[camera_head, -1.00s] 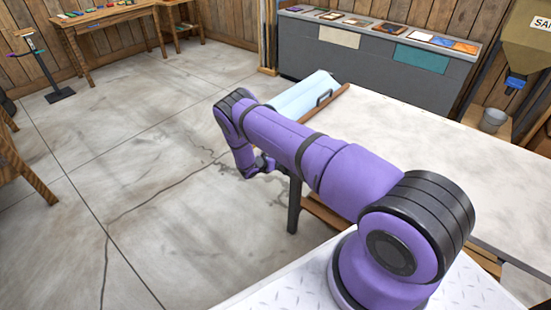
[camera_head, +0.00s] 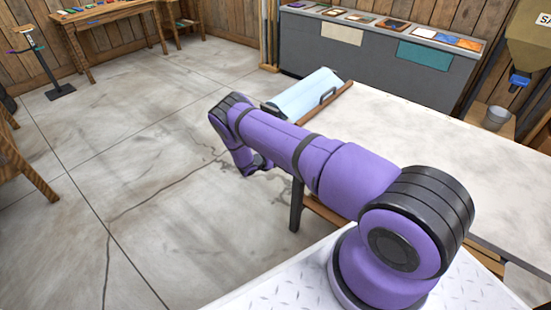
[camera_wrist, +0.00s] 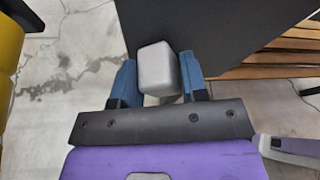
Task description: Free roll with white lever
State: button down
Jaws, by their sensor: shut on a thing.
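In the wrist view, a pale grey, rounded block-like grip, seemingly the end of the white lever (camera_wrist: 157,66), sits between the two blue fingers of my gripper (camera_wrist: 158,82). My gripper is shut on it. A dark flat panel (camera_wrist: 220,30) lies right behind the grip; the rest of the lever is hidden. My arm hides my gripper and the lever there.
The pale table (camera_head: 440,150) stretches to the right of my arm, its top mostly clear. A grey counter (camera_head: 355,62) with several samples stands behind it. A small bucket (camera_head: 496,118) stands at the right. Open concrete floor (camera_head: 150,150) lies to the left.

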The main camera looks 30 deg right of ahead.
jog(key=c, duration=0.8)
grip_release()
jog(key=shift+w+a, duration=0.1)
jog(key=shift+w, duration=0.05)
jog(key=v, duration=1)
jog(key=shift+a, duration=0.4)
